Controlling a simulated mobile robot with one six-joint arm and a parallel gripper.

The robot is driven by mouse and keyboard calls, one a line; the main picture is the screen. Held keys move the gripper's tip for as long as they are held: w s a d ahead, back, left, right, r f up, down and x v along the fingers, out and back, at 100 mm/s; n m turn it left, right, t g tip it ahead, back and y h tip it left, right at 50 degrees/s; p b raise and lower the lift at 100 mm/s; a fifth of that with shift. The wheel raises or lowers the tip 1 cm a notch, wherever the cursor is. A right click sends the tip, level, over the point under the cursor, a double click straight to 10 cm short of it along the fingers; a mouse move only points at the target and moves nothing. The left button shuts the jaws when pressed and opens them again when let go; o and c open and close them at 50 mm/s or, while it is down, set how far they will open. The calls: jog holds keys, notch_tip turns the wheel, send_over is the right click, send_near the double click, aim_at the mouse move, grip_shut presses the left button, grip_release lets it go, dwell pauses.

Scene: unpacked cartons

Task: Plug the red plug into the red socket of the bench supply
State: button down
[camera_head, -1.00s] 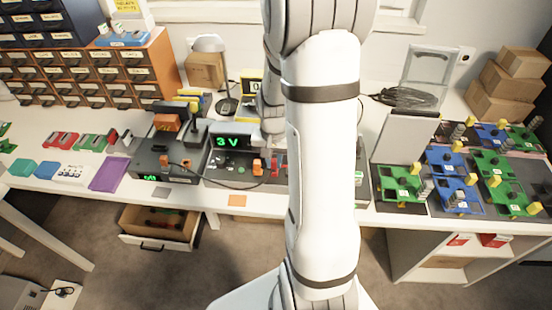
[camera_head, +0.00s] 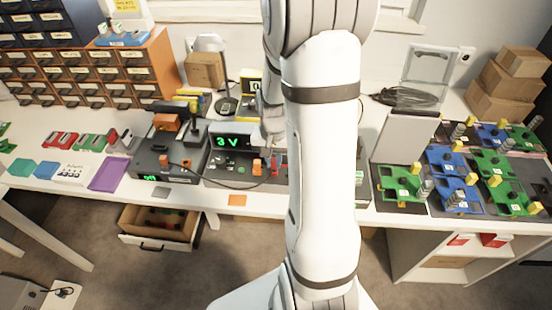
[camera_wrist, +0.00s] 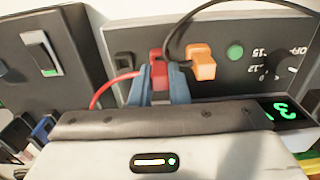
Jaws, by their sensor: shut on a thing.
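The red plug (camera_wrist: 157,60) is held between the blue-grey fingertips of my gripper (camera_wrist: 159,84), which is shut on it. A red lead (camera_wrist: 108,88) shows beside the plug in the wrist view. The plug is over the dark front panel of the bench supply (camera_wrist: 235,75). The red socket is not visible, and I cannot tell whether the plug is in it. An orange plug (camera_wrist: 201,62) stands on the panel right beside the red one. In the head view, the supply's display (camera_head: 230,141) reads 3 V, and my arm hides its right part.
A second dark unit (camera_head: 160,160) with an orange plug and black cable stands left of the supply. A purple sheet (camera_head: 109,173) lies farther left. Green and blue boards (camera_head: 455,195) crowd the right. An open drawer (camera_head: 160,228) is below the bench. Free room around the plug is tight.

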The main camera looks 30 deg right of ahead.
aim_at(273, 160)
jog(key=shift+f+b, duration=0.7)
jog(key=shift+f, duration=0.05)
dwell(1.2)
jog(key=c, duration=1.3)
grip_release()
jog(key=shift+r, duration=0.2)
jog(key=shift+a+r+p, duration=0.1)
jog(key=shift+r+p, duration=2.9)
jog(key=shift+r, duration=1.05)
jog(key=s+a+r+n+t, duration=0.1)
jog(key=s+a+r+n, duration=0.2)
jog(key=s+a+r, duration=0.2)
jog(key=s+a+r+n+t, duration=0.2)
jog(key=s+a+r, duration=0.4)
jog(key=r, duration=0.4)
jog(key=shift+s+r+n, duration=0.4)
jog(key=shift+s+n, duration=0.4)
jog(key=shift+n, duration=0.1)
